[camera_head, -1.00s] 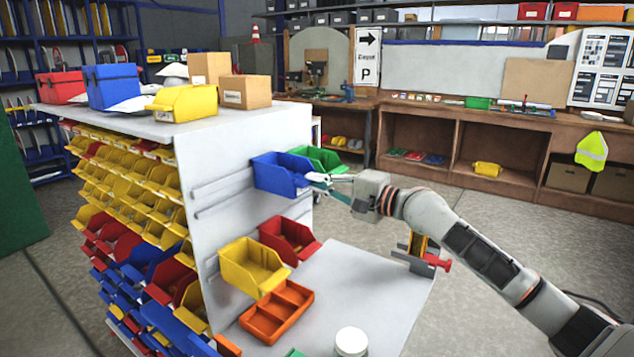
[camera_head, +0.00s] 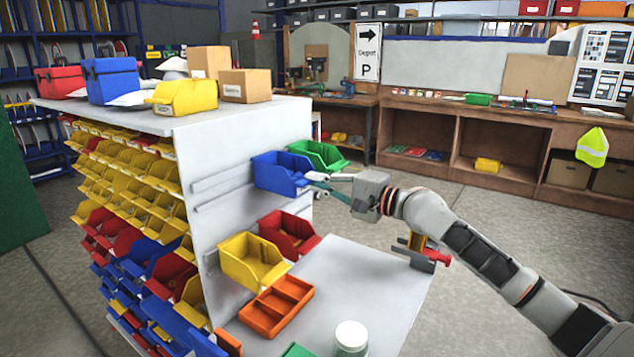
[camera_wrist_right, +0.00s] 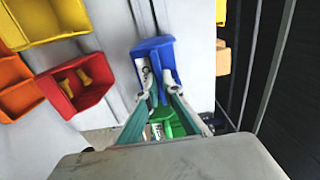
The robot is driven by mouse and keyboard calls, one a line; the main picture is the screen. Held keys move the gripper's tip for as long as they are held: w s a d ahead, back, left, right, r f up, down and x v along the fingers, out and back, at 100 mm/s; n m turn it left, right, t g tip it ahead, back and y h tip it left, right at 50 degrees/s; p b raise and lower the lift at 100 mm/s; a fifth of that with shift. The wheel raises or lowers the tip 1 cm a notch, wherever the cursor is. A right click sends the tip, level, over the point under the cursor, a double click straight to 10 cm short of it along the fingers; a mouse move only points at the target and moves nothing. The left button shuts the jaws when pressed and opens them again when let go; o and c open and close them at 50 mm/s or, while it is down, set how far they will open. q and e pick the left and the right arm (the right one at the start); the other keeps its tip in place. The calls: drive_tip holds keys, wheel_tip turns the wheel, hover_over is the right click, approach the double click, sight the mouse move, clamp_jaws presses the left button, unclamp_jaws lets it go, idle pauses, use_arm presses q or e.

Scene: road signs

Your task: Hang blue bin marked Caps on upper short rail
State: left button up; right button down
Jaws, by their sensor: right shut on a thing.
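The blue bin (camera_head: 278,174) is at the grey panel's upper rail (camera_head: 222,181), near the panel's right end. It looks upright and close against the panel; whether it is hooked on the rail is hidden. My right gripper (camera_head: 316,179) is at the bin's right side, shut on its wall. In the right wrist view the fingers (camera_wrist_right: 158,88) pinch the blue bin (camera_wrist_right: 152,47). My left gripper is not in view.
A green bin (camera_head: 321,156) is right behind the blue bin. Below are a red bin (camera_head: 290,234), a yellow bin (camera_head: 252,260) and an orange tray (camera_head: 277,308) by the grey worktop (camera_head: 365,290). A white-lidded jar (camera_head: 351,338) stands at the front. The upper rail's left part is bare.

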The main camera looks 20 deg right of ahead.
drive_tip(key=c, duration=2.1)
unclamp_jaws()
drive_tip(key=shift+c, duration=0.2)
drive_tip(key=v, duration=1.2)
